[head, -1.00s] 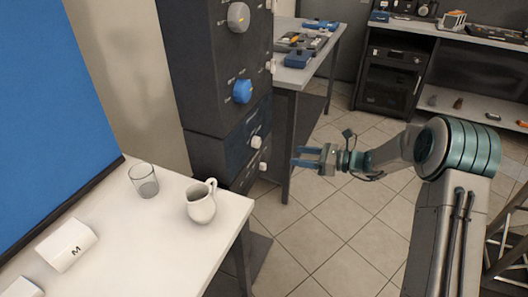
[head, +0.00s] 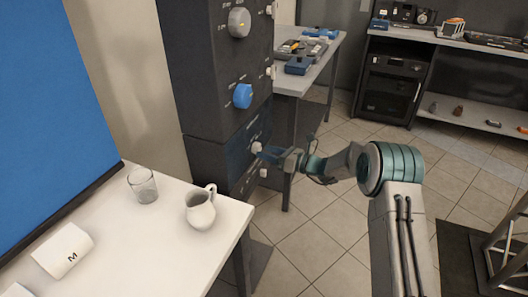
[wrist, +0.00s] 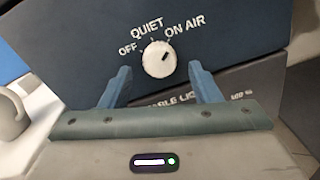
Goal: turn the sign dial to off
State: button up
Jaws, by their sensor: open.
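The sign dial (wrist: 158,59) is a round white knob on a dark blue panel, marked OFF, QUIET and ON AIR. Its dark pointer mark is at the upper right, toward ON AIR. In the head view the dial (head: 257,148) sits low on the dark cabinet. My gripper (wrist: 160,70) is open and empty, its two blue fingers to the left and right of the dial and slightly below it in the wrist view. In the head view my gripper (head: 264,154) is right at the dial; I cannot tell whether it touches.
A white table (head: 120,255) with a jug (head: 200,212) and a glass (head: 143,186) stands at the left. Above the dial are a blue knob (head: 242,96) and a grey-white knob (head: 239,22). A workbench (head: 303,78) stands behind. The tiled floor at centre is clear.

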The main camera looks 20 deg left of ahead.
jog(key=shift+w+a, duration=0.1)
jog(key=shift+a, duration=0.85)
jog(key=shift+c, duration=0.4)
jog(key=c, duration=0.9)
